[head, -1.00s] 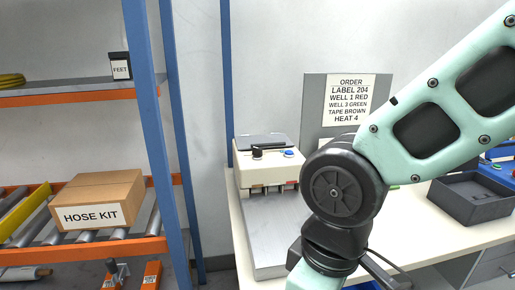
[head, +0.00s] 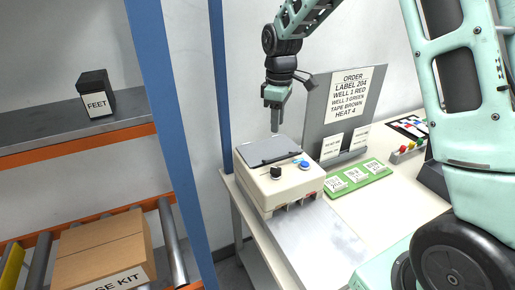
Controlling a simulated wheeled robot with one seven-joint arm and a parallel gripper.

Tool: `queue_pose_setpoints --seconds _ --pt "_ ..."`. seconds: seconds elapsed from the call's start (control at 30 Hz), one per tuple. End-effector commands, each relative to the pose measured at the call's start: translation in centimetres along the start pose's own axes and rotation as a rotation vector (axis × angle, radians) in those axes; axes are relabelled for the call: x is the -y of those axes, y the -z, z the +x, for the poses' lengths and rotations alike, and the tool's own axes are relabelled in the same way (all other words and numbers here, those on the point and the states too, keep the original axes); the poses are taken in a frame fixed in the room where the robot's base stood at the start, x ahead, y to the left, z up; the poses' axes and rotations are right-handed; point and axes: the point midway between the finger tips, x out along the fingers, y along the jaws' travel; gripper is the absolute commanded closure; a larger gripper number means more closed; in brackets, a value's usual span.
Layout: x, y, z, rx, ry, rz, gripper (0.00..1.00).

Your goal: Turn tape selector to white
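A cream tape machine (head: 272,188) stands on the white bench, with a grey flap (head: 268,150) on top. Its front top edge carries a black knob (head: 276,173) and a blue knob (head: 305,166). I cannot tell which is the tape selector or which colour it is set to. Small coloured patches, partly red, show under the machine's front edge. My gripper (head: 275,129) points down above the back of the machine, apart from both knobs. Its fingers look close together, seen nearly edge-on, and I see nothing between them.
A green tray (head: 358,179) with white labelled pieces lies right of the machine. A blue post (head: 220,80) and a shelf with a FEET box (head: 96,94) are left. A grey plate (head: 315,240) lies in front.

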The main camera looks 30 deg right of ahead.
Motion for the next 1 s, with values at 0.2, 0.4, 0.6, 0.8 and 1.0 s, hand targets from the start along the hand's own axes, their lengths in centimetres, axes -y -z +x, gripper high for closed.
queue_pose_setpoints --seconds 0.2,0.4,0.6,0.8,1.0 --pt "-0.7 -0.3 1.4 0.007 0.001 -0.003 0.66" --pt "-0.5 -0.3 5.1 0.009 0.003 -0.003 0.66" --pt "-0.5 -0.3 9.2 0.008 0.003 -0.003 0.66" --pt "-0.5 -0.3 13.2 0.007 0.002 -0.002 0.66" --pt "-0.6 -0.2 16.0 0.005 0.0 -0.002 0.66"
